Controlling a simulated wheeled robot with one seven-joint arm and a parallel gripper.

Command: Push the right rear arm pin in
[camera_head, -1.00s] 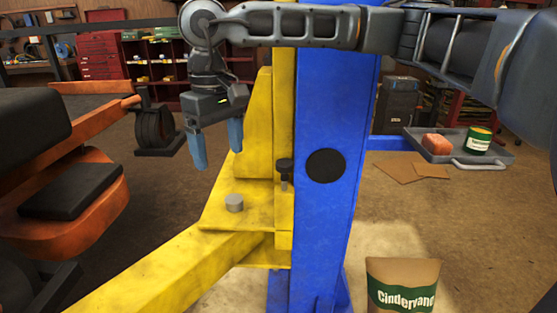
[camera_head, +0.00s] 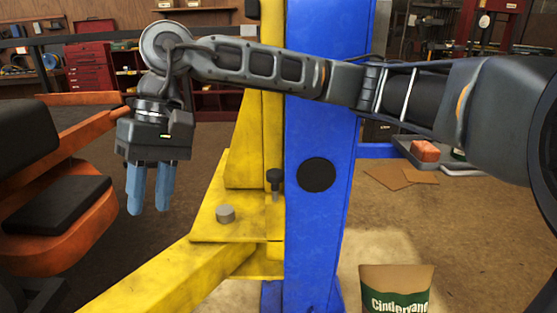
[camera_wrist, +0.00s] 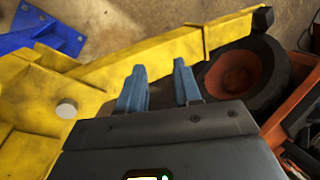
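A yellow lift arm (camera_head: 165,272) joins a yellow bracket (camera_head: 232,200) beside the blue post (camera_head: 318,120). A short grey round pin (camera_head: 225,214) stands up from the bracket plate; it also shows in the wrist view (camera_wrist: 66,110). A black-knobbed pin (camera_head: 274,178) stands upright close to the post; I cannot tell which is the arm pin. My gripper (camera_head: 149,208) points down, left of the bracket and apart from both pins. In the wrist view its blue fingers (camera_wrist: 160,72) are apart with nothing between them.
An orange mower with a black seat (camera_head: 62,205) stands at the left. In the wrist view a black wheel (camera_wrist: 243,78) lies close beyond the fingers. A Cindervane bag (camera_head: 396,290) stands at the lower right. Flat cardboard (camera_head: 400,178) lies on the floor behind.

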